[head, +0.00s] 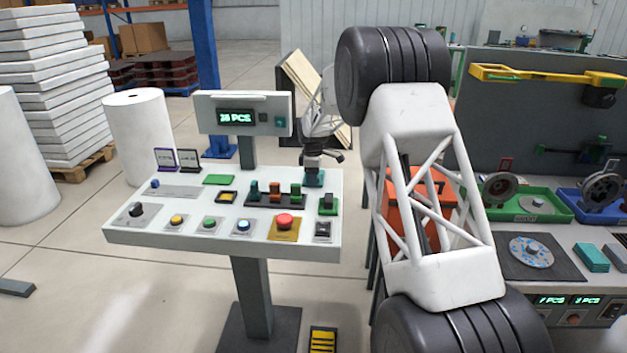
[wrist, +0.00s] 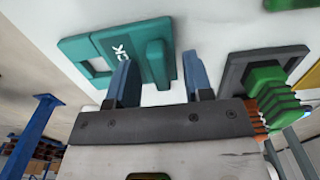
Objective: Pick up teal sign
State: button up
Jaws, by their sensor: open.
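The teal sign (head: 314,181) lies at the back right of the white console top in the head view, right under my gripper (head: 321,158). In the wrist view the teal sign (wrist: 108,42) shows pale letters, a rectangular opening at its left end and a raised teal grip at its right. My gripper (wrist: 161,78) is open, with its two blue fingers apart and the raised grip appearing between them. The left finger covers part of the sign. I cannot tell whether either finger touches it.
A dark rack of coloured blocks (head: 275,199) stands just left and in front of the sign. A green switch (head: 328,204) is in front of it. A display post (head: 246,115) rises at the console's back. The orange cabinet (head: 400,215) stands to the right.

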dwell(0.3)
grip_shut()
jog(key=shift+r, duration=0.1)
notch_tip(320, 180, up, 10)
dwell(0.8)
dwell(0.5)
